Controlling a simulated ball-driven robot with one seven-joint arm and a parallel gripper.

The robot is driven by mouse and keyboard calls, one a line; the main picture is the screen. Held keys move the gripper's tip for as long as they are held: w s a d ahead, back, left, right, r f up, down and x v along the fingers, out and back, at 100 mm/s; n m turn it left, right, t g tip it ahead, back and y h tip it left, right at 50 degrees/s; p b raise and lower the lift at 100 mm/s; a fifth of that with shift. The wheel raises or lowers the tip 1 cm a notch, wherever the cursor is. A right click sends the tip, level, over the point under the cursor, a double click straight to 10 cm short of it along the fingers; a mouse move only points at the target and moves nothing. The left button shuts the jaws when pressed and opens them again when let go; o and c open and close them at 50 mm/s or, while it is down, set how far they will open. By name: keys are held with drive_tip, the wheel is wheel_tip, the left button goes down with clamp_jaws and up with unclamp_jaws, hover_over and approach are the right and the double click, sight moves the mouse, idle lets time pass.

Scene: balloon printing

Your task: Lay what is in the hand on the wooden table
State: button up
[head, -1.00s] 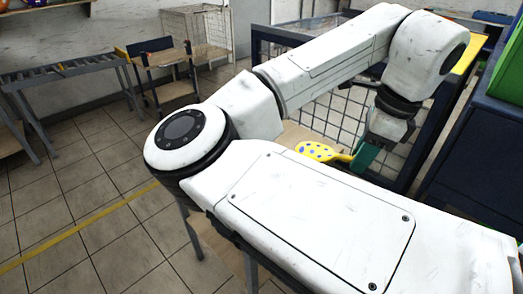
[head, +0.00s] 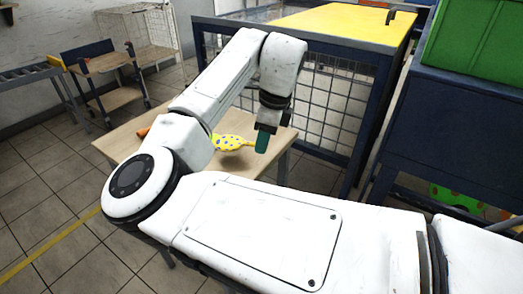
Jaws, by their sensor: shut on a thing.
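My gripper (head: 262,143), with green fingers, is shut on the narrow end of a yellow balloon with blue spots (head: 230,142). The balloon sticks out to the left of the fingers, lying roughly level. The wooden table (head: 122,146) is behind my arm, and the balloon shows over its right part. I cannot tell whether the balloon touches the tabletop. My arm hides much of the table.
An orange thing (head: 143,132) lies on the table's left part, partly hidden by my arm. A mesh cage with a yellow top (head: 345,22) stands behind the table. A dark blue cabinet with a green bin (head: 478,50) is at right.

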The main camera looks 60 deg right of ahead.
drive_tip(key=shift+w+f, duration=0.15)
drive_tip(key=shift+f, duration=0.8)
drive_tip(key=shift+w+f, duration=0.15)
drive_tip(key=shift+f, duration=0.75)
drive_tip(key=shift+f, duration=0.15)
drive_tip(key=o, duration=0.9)
